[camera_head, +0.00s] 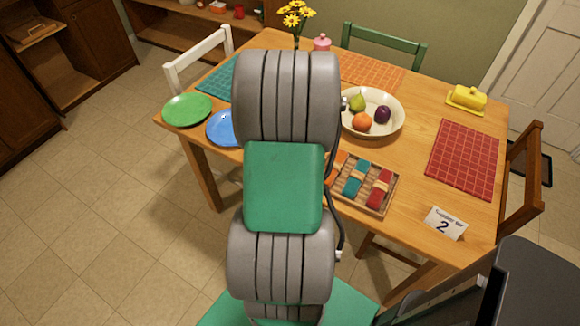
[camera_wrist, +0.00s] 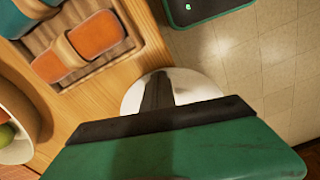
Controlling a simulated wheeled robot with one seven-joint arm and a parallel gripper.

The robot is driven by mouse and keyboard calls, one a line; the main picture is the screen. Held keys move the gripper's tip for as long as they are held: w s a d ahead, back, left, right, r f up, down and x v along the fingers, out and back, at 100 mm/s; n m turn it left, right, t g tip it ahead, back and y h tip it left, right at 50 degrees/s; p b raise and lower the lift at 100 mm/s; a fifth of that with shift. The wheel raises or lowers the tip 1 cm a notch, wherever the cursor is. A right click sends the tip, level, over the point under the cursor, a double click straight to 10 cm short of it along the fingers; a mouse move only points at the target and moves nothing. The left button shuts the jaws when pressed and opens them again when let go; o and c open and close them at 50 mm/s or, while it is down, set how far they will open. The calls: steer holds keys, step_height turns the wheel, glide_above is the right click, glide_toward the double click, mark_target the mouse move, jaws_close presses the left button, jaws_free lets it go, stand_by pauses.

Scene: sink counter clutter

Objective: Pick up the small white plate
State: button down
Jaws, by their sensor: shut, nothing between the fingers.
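The small white plate (camera_wrist: 198,87) is partly in view in the wrist view, near the table edge. My gripper (camera_wrist: 158,76) is in front of its middle and hides part of it, along with its near side. The fingers look shut together with nothing between them. I cannot tell how far the fingertips are from the plate. In the head view my arm covers the middle of the table, and neither the small white plate nor my gripper shows there.
A tray (camera_head: 378,208) of rolled napkins lies right of my arm, near a cream fruit bowl (camera_head: 396,124). Green (camera_head: 187,110) and blue (camera_head: 221,128) plates are on the left. A red placemat (camera_head: 464,158), butter dish (camera_head: 466,98) and number card (camera_head: 445,224) are on the right.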

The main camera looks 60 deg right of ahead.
steer(key=shift+s+a, duration=0.1)
steer(key=shift+s, duration=0.35)
steer(key=shift+w+r+p, duration=0.1)
steer(key=shift+r+p, duration=0.65)
steer(key=shift+r, duration=0.1)
